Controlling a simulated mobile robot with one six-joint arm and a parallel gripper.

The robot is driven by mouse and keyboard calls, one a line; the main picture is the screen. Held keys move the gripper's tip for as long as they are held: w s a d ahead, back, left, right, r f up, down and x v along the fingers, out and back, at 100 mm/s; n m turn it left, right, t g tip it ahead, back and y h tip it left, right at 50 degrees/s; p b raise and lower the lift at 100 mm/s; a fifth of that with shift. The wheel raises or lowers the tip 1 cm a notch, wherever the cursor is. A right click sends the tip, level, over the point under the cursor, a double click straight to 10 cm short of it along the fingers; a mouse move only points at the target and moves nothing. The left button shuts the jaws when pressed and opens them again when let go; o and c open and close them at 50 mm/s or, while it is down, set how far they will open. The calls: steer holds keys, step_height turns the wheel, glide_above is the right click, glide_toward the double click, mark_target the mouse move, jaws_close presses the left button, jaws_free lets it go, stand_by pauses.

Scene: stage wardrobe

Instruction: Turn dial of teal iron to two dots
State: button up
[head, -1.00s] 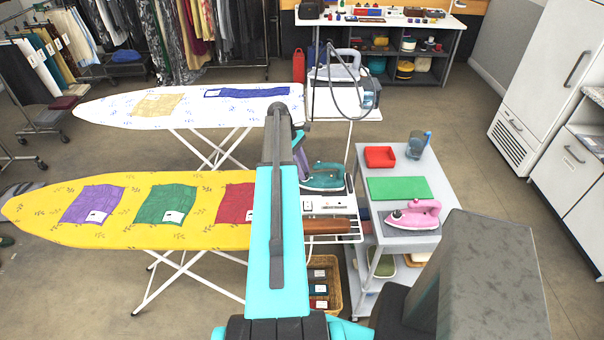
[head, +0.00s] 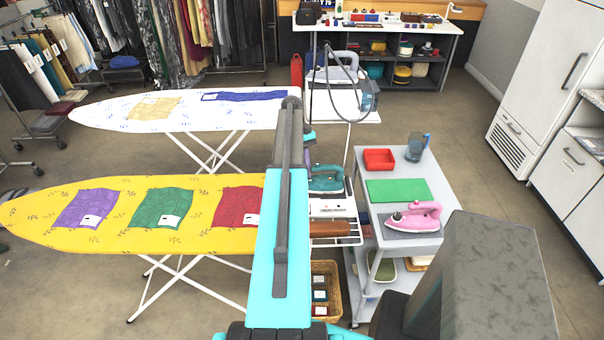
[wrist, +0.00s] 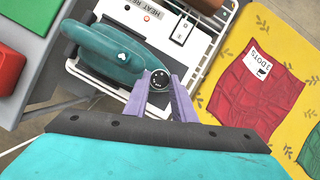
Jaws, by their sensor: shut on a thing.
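The teal iron (head: 326,179) rests on the white rack at the end of the yellow ironing board, partly hidden by my arm in the head view. In the wrist view the teal iron (wrist: 108,52) lies at upper left. Its small round dark dial (wrist: 159,77) has pale marks, too small to read surely. My gripper (wrist: 162,84) has its two purple fingers at the dial, one on each side, shut on it. The fingertips are hidden behind my arm in the head view.
A red cloth (wrist: 268,92) with a "3 DOTS" tag lies on the yellow board (head: 60,205). A "HEAT RE..." label (wrist: 135,17) shows beside the iron.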

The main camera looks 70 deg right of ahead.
stand_by(0.4)
steer(key=o, duration=1.1)
steer(key=shift+c, duration=0.2)
steer(key=shift+r, duration=0.1)
steer(key=p+v, duration=0.5)
steer(key=v, duration=0.8)
steer(key=shift+r, duration=0.3)
